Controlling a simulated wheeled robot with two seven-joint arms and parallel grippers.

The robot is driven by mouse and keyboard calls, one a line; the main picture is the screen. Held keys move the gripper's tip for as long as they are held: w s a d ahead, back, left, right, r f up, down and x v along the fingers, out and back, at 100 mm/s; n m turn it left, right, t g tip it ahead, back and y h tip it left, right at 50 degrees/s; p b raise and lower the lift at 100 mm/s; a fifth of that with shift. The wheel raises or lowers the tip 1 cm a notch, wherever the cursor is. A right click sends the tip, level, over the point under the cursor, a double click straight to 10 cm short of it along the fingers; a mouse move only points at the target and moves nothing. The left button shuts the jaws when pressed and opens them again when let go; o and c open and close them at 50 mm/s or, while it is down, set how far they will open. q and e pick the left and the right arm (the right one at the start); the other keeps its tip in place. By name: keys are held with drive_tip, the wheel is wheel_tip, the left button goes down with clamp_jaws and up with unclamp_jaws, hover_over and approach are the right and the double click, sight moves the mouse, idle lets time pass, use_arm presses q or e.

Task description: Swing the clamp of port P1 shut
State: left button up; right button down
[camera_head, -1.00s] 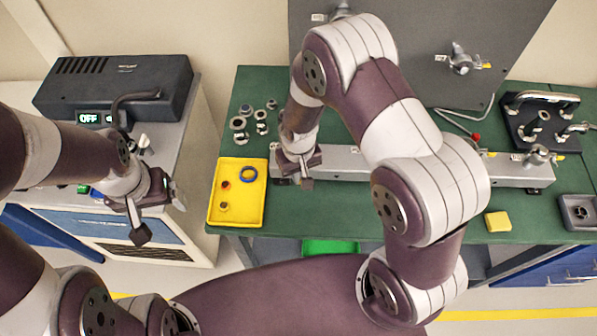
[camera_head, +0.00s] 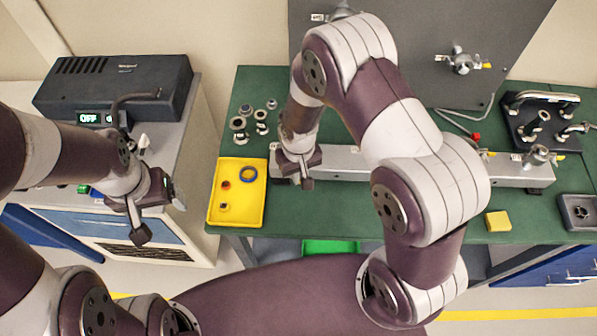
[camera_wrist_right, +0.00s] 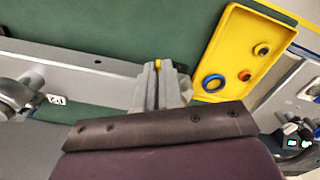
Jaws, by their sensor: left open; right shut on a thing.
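A long grey metal bar (camera_head: 345,160) with ports lies across the green table; it also shows in the wrist view (camera_wrist_right: 85,72). My right gripper (camera_head: 292,180) is at the bar's left end, pointing down. In the wrist view its fingers (camera_wrist_right: 158,88) are closed together around a small part with a yellow tip (camera_wrist_right: 158,64), seemingly the clamp lever of port P1. The port and the rest of its clamp are hidden behind the gripper, so I cannot tell the clamp's angle. My left gripper (camera_head: 158,213) is open and empty, in front of the side cabinet.
A yellow tray (camera_head: 236,213) with rings lies just left of my right gripper. Loose metal fittings (camera_head: 240,130) lie behind it. Another clamped port (camera_head: 538,156) is on the bar's right part. A yellow block (camera_head: 498,221) sits at the front edge. A grey panel (camera_head: 400,50) stands behind.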

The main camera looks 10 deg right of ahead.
drive_tip(key=shift+d+r, duration=0.1)
idle(0.4)
drive_tip(key=w+d+n, duration=0.1)
drive_tip(key=d+n, duration=0.1)
drive_tip(key=n, duration=0.1)
drive_tip(key=w+d+n+b, duration=0.1)
drive_tip(key=w+d+n, duration=0.1)
drive_tip(key=d+n, duration=0.1)
drive_tip(key=w+d+n+b, duration=0.1)
drive_tip(key=d+n, duration=0.1)
drive_tip(key=n, duration=0.1)
drive_tip(key=shift+w+d, duration=0.35)
drive_tip(key=shift+w, duration=0.05)
drive_tip(key=shift+w+d+n+b, duration=0.35)
drive_tip(key=shift+w+d+n, duration=0.1)
drive_tip(key=shift+w+n, duration=0.4)
drive_tip(key=shift+w+d+n+b, duration=0.35)
drive_tip(key=shift+w+n, duration=0.3)
drive_tip(key=shift+n, duration=0.3)
drive_tip(key=shift+w+d+r+n, duration=0.1)
drive_tip(key=shift+w+n, duration=0.05)
drive_tip(key=shift+n, duration=0.15)
drive_tip(key=shift+w, duration=0.1)
drive_tip(key=c, duration=1.3)
unclamp_jaws()
drive_tip(key=shift+r, duration=0.1)
drive_tip(key=shift+o, duration=0.2)
